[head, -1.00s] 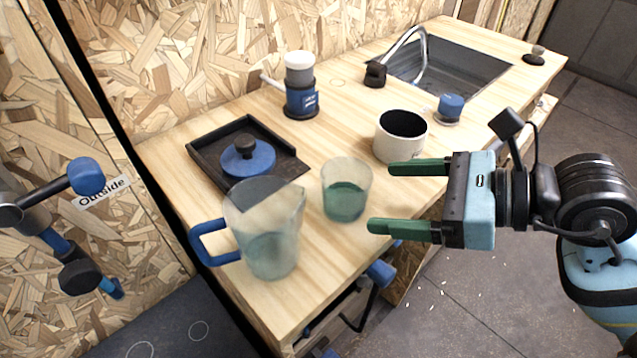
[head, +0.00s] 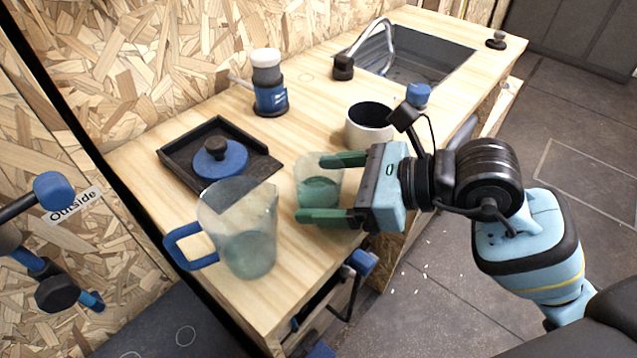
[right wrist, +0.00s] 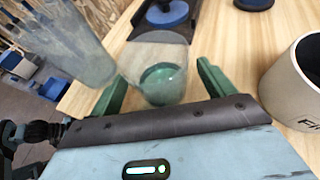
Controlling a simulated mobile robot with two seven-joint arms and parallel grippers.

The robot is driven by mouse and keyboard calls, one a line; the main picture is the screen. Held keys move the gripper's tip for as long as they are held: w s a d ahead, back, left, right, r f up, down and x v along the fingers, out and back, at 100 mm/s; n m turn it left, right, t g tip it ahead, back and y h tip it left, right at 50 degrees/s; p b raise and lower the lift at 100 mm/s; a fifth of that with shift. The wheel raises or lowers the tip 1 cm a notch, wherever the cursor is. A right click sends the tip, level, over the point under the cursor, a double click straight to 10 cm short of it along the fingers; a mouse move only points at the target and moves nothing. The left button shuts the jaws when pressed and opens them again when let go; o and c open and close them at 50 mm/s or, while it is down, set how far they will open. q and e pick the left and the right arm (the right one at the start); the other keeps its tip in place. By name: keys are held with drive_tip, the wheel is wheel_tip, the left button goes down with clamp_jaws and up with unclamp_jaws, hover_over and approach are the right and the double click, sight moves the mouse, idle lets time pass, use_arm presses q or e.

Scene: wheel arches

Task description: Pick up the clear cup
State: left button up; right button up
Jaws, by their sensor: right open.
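The clear cup (head: 318,183) stands upright on the wooden counter and looks greenish in its lower part. My right gripper (head: 310,188) is open, with its green fingers on either side of the cup in the head view. In the right wrist view the cup (right wrist: 160,72) stands between the two fingertips (right wrist: 160,82), with a gap on the right side. Whether a finger touches it, I cannot tell. My left gripper is not in view.
A clear pitcher (head: 238,232) with a blue handle stands close to the left of the cup. A white pot (head: 368,130) stands behind the gripper. A black tray (head: 180,158) holds a blue lid (head: 221,160). A grinder (head: 268,85) and sink (head: 415,60) are farther back.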

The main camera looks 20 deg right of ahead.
drive_tip(key=shift+x, duration=0.8)
drive_tip(key=shift+c, duration=0.2)
drive_tip(key=c, duration=1)
drive_tip(key=shift+d+r, duration=0.1)
drive_tip(key=shift+r, duration=0.1)
drive_tip(key=shift+c, duration=0.2)
